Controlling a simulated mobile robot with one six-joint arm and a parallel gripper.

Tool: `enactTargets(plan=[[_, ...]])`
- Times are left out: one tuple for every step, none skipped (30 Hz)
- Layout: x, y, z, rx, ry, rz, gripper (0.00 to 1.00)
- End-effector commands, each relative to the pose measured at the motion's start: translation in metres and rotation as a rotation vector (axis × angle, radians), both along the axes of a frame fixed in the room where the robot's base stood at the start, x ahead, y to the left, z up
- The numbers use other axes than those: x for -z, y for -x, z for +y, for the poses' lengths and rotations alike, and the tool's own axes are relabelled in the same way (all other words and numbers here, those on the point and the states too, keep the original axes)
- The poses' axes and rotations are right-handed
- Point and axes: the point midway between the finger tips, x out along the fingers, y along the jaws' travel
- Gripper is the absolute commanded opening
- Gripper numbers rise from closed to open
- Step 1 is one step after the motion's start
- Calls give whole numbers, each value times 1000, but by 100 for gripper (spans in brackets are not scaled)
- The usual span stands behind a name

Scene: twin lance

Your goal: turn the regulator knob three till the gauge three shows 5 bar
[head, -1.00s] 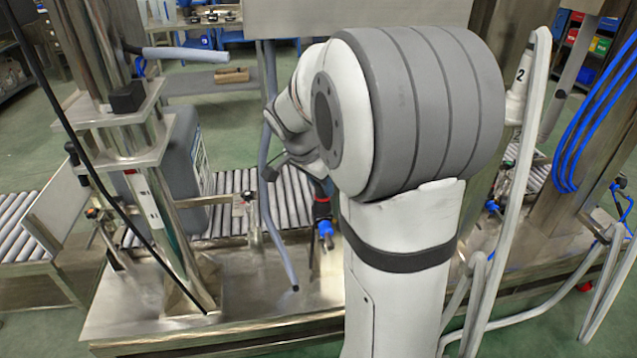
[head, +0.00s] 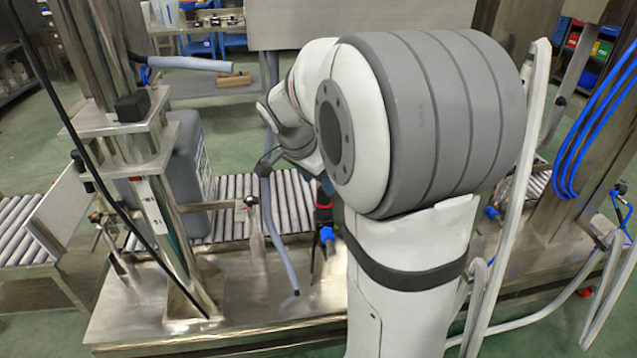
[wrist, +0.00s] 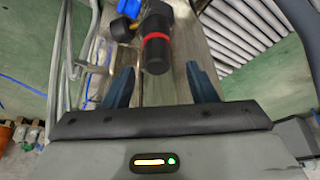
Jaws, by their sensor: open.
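A dark regulator with a red ring (wrist: 156,37) is at the top centre of the wrist view; its black rounded end, seemingly the knob (wrist: 156,57), points towards my gripper (wrist: 159,69). My gripper is open, its two dark blue fingers on either side of the knob's line and apart from it. A small dark round part, perhaps the gauge (wrist: 122,29), sits left of the regulator; its dial face cannot be read. In the head view the red-ringed regulator (head: 323,208) shows beside my arm, with a blue fitting (head: 327,235) below it.
A roller conveyor (head: 232,190) runs behind the regulator, with a grey-blue canister (head: 185,165) on it at the left. A grey hose (head: 277,235) hangs just left of the regulator. White hoses (head: 510,200) and a steel post stand at the right.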

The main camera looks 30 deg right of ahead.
Motion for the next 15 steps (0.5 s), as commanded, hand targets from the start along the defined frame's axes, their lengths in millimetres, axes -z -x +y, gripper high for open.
enactTargets(plan=[[-13, 0, 4, -2, -1, -2, 52], [-17, 1, 6, -2, -1, -2, 52], [-22, 2, 8, -2, 0, -1, 52], [-26, 2, 10, -1, -1, -2, 52], [-29, 2, 11, -1, -1, -2, 52], [-32, 3, 12, 0, -1, -2, 52], [-34, 3, 13, 0, -1, -2, 52], [-35, 3, 13, 1, 0, -1, 52], [-37, 4, 14, 1, 0, 0, 52], [-37, 4, 14, 1, 0, 0, 52], [-37, 4, 15, 1, 0, 0, 52], [-37, 4, 15, 1, -1, 0, 52], [-37, 4, 15, 1, -1, 0, 52], [-37, 4, 15, 1, -1, 0, 52], [-37, 4, 15, 1, 0, 0, 52]])
